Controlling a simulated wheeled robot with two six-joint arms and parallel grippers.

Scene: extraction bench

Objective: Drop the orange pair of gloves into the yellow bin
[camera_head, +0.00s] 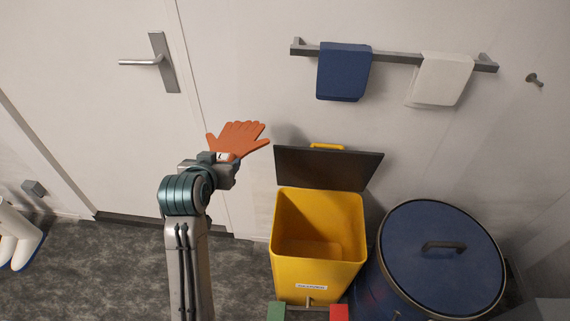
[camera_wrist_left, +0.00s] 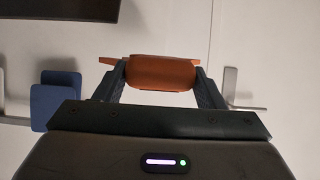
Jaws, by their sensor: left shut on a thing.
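The orange pair of gloves (camera_head: 240,136) is held up in front of the white wall, left of the yellow bin. My left gripper (camera_head: 228,158) is shut on the gloves at their cuff end, with the fingers of the gloves spread beyond it. In the left wrist view the orange gloves (camera_wrist_left: 162,73) sit between the two dark fingers. The yellow bin (camera_head: 315,275) stands on the floor with its dark lid (camera_head: 325,168) raised, and its inside shows empty. My right gripper is not in view.
A blue drum (camera_head: 440,262) with a lid handle stands right beside the bin. A rail (camera_head: 395,56) with a blue towel (camera_head: 343,72) and a white towel (camera_head: 440,79) is on the wall above. A door handle (camera_head: 158,62) is at upper left. White boots (camera_head: 18,240) stand far left.

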